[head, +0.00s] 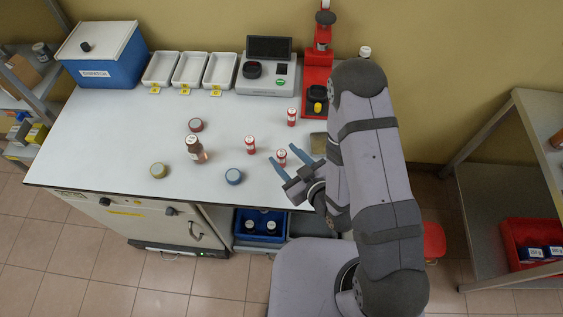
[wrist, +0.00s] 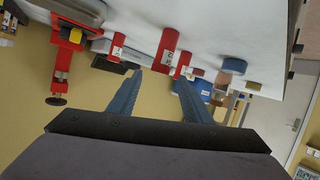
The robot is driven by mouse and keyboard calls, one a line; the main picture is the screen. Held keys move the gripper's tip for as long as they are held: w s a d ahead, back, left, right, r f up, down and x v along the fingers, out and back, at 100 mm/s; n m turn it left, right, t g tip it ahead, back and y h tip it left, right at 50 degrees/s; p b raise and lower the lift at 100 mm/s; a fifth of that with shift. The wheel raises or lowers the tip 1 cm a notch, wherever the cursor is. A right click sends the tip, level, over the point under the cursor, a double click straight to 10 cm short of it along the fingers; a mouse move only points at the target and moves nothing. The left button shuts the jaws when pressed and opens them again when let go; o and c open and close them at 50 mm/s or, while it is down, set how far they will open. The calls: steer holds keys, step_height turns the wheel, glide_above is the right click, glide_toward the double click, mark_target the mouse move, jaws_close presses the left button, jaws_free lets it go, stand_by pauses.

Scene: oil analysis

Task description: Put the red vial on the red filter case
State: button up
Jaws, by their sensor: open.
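Three red vials with white labels stand on the bench: one at the back right (head: 292,117), one in the middle (head: 250,145) and a near one (head: 281,157). My gripper (head: 284,154) is open and empty, its blue fingers pointing toward the near vial. In the wrist view, which is upside down, the near vial (wrist: 168,46) is large and just ahead of the gripper (wrist: 159,76). Whether it is between the fingertips I cannot tell. The red filter case (head: 196,126), a flat round disc, lies left of the vials with nothing on it.
White trays (head: 190,69), a grey instrument (head: 267,75) and a red stand (head: 317,75) line the back. The bench between vials and red case is mostly clear.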

mark_target(283, 154)
steer(key=shift+w+d+f+m, duration=0.15)
steer(key=shift+f+m, duration=0.25)
steer(key=shift+m, duration=0.6)
steer(key=shift+b, duration=0.35)
steer(key=shift+b+x, duration=1)
steer(key=shift+b, duration=0.3)
steer(key=shift+w+a+f+b, duration=0.2)
steer(key=shift+w+f+b, duration=0.1)
steer(key=shift+w+b, duration=0.05)
steer(key=shift+p+x, duration=0.5)
steer(key=shift+x, duration=0.3)
steer(key=shift+p+x, duration=0.4)
steer(key=shift+x, duration=0.95)
jaws_close()
